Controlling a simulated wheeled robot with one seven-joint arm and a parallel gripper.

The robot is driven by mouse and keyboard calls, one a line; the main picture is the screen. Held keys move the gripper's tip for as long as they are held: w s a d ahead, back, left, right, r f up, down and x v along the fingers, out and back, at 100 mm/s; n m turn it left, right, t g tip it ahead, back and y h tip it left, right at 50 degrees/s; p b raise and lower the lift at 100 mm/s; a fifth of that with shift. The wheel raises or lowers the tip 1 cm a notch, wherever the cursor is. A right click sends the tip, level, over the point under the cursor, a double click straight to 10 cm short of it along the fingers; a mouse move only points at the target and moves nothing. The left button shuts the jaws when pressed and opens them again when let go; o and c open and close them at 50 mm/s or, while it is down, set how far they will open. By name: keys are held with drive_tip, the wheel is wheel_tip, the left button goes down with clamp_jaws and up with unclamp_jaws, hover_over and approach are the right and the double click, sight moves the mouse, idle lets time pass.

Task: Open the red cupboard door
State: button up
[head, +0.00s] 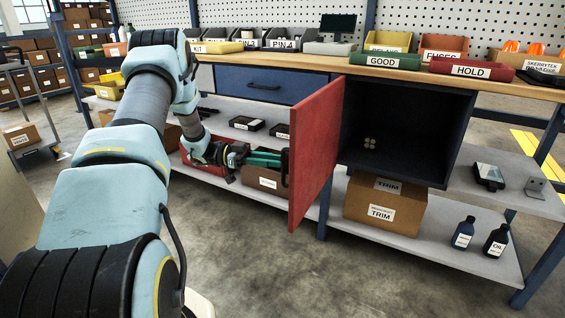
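The red cupboard door (316,155) stands swung well out from the dark cupboard (399,125) under the bench, hinged on the cupboard's left side. The cupboard's inside is open to view and looks empty, with a small pale round-dotted mark on its back wall. A dark upright handle (285,168) shows at the door's free edge, on its left side. My gripper (275,158), with green fingers, reaches from the left to this handle. The fingertips are at or very close to the handle. Whether they close on it is too small to tell.
Above is a wooden worktop (313,62) with bins, and a blue drawer (264,84) left of the door. A TRIM carton (384,207) and two bottles (463,233) stand on the lower shelf. The floor (300,275) in front of the door is clear.

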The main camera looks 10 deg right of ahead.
drive_tip(key=v, duration=0.7)
drive_tip(key=shift+w+a, duration=0.15)
drive_tip(key=shift+a, duration=0.05)
